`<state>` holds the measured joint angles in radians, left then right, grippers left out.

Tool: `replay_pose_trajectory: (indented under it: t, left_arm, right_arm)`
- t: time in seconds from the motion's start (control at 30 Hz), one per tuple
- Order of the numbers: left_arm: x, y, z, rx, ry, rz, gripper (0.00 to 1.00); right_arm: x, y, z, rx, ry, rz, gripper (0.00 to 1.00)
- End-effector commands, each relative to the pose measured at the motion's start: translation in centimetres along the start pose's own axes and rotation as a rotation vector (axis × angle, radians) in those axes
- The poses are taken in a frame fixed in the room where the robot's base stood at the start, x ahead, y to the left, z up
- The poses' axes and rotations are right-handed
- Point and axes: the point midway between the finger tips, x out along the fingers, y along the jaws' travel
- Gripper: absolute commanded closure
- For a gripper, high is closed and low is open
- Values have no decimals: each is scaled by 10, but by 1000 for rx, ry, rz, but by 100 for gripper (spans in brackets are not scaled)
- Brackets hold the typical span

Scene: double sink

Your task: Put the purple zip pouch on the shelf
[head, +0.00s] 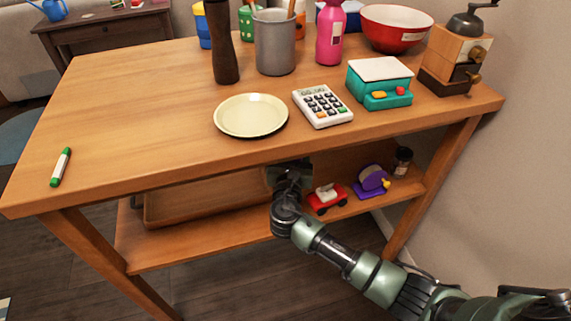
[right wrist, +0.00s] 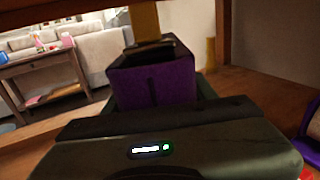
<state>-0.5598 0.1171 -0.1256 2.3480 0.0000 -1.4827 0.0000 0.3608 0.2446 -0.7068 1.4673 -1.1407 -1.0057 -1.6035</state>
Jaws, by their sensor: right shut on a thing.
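The purple zip pouch (right wrist: 152,86) shows in the right wrist view, held in my right gripper (right wrist: 150,55). In the head view the pouch is hidden under the tabletop. The shelf (head: 240,243) is the lower wooden board of the table. My right arm reaches in below the tabletop, and my right gripper (head: 288,168) is partly hidden there above the shelf. I cannot tell whether the pouch touches the shelf. My left gripper is not in view.
A wooden tray (head: 200,208) lies on the shelf, left of my arm. A red toy car (head: 327,198), a purple tape dispenser (head: 371,181) and a dark jar (head: 402,161) stand on its right. The tabletop (head: 150,120) overhangs the shelf. A table leg (head: 432,185) stands at right.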

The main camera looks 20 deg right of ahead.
Motion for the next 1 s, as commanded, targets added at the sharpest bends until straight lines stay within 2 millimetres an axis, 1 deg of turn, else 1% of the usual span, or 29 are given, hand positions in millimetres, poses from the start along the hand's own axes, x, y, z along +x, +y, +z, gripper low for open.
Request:
replay_pose_trajectory:
  t: [0.03,0.1,0.17,0.2,0.37,0.47,0.53,0.6,1.0]
  left_arm:
    - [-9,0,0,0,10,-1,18]
    - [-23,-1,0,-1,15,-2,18]
    - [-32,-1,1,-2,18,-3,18]
    - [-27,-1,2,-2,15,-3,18]
    - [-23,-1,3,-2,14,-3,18]
    - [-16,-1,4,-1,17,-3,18]
    - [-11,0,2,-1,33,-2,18]
    - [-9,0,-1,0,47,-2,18]
    - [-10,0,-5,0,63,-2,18]
  right_arm:
    - [0,0,-11,0,0,0,94]
    - [0,0,-19,-1,-1,1,94]
    - [0,0,-24,0,-1,1,94]
    - [0,0,-30,-1,0,0,94]
    - [0,0,-40,0,-1,0,94]
    - [0,0,-54,-1,0,1,94]
    - [0,0,-65,-1,0,1,94]
    - [0,0,-71,-1,-1,1,94]
    - [0,0,-72,1,-1,0,94]
